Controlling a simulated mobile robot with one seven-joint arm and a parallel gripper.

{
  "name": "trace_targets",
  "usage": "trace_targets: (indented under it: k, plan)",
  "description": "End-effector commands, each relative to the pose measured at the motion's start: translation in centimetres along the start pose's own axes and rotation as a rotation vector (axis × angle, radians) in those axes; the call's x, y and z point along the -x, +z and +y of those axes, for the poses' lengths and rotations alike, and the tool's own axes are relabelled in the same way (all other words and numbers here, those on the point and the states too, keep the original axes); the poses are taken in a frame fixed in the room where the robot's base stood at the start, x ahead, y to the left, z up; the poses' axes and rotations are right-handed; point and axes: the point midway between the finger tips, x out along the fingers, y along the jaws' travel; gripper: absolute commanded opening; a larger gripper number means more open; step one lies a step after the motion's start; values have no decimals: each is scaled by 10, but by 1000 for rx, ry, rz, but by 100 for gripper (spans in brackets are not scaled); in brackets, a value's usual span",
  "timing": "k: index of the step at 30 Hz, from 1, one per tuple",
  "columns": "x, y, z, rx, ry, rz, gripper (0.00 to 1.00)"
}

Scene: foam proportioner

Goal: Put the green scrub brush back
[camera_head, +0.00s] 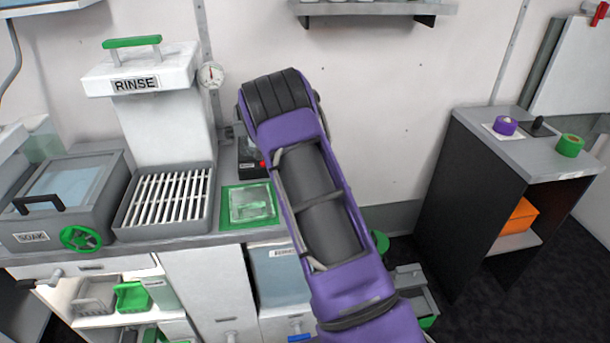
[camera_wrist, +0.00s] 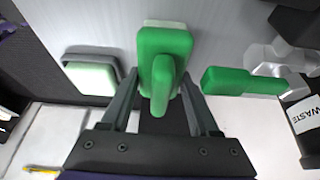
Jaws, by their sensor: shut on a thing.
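The green scrub brush (camera_wrist: 165,55) shows in the wrist view, between my gripper's two fingers, with a strip of pale bristles at its far edge and its green grip toward the camera. My gripper (camera_wrist: 160,85) is shut on it. In the head view my purple arm hides the gripper and the brush. I cannot tell whether the brush touches the grey surface (camera_wrist: 215,25) behind it.
In the wrist view, a grey-rimmed pale green tray (camera_wrist: 72,72) lies left of the brush, and a green handle (camera_wrist: 243,81) and WASTE label (camera_wrist: 301,115) lie right. The head view shows the RINSE unit (camera_head: 150,120), SOAK basin (camera_head: 65,195), green-rimmed tray (camera_head: 228,226) and dark cabinet (camera_head: 460,200).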

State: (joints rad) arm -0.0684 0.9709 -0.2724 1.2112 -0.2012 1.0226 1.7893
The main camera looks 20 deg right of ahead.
Motion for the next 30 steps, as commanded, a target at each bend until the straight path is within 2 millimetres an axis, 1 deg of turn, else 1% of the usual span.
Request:
trace_targets:
  k: [2,3,7,8,16,20,23,30]
  plan:
    - [-4,2,0,1,0,0,10]
    - [-3,1,0,1,-1,0,65]
    - [-2,1,0,1,0,0,88]
    - [-2,1,0,1,0,0,92]
    - [-1,1,0,1,0,0,92]
    - [6,0,-1,0,-2,0,92]
    - [22,0,-1,1,-5,0,92]
    - [75,0,-1,0,-5,-1,92]
